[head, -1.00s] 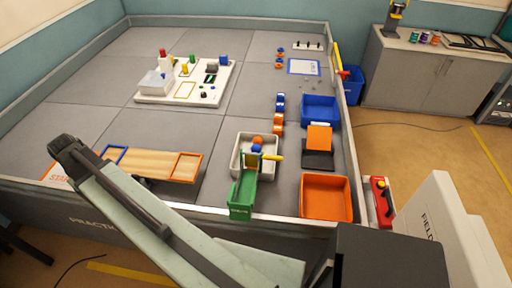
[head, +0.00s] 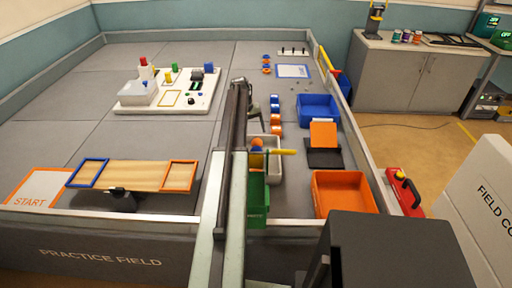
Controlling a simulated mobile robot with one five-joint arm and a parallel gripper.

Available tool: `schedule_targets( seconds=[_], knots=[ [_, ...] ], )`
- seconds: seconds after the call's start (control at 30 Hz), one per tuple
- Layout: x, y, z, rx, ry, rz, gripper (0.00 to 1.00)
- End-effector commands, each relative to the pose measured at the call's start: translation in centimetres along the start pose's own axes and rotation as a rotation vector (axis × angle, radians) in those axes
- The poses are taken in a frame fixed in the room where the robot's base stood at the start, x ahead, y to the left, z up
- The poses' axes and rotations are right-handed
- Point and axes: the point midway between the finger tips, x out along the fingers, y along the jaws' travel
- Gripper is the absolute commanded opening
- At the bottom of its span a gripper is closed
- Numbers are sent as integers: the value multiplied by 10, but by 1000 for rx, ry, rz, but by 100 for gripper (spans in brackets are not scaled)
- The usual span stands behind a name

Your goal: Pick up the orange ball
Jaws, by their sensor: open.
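The orange ball (head: 257,143) is small and shows at the light grey bin (head: 276,172), close to a blue ball or part and a yellow bar (head: 278,152). My arm now crosses just left of the bin and hides its left side. My gripper (head: 247,97) is at the arm's far end, beyond the ball in the picture and apart from it. Only a small dark part of it shows, and its fingertips are hard to make out. It is open, and nothing shows in it.
A green chute (head: 259,200) stands at the bin's near side. An orange bin (head: 343,193), a black tray with an orange panel (head: 323,135) and a blue bin (head: 317,107) lie to the right. Blue and orange blocks (head: 275,119) line up behind.

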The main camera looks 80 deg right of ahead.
Motion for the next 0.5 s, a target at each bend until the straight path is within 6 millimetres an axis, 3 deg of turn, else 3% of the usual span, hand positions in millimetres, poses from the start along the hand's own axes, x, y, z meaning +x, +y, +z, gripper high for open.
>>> schedule_targets(
  seconds=[0.13, 0.33, 0.5],
  knots=[
    [24, 1, 0, 4, -1, 0, 76],
    [27, 3, 0, 5, -1, 0, 76],
    [51, -1, -4, 5, -1, 0, 76]
  ],
)
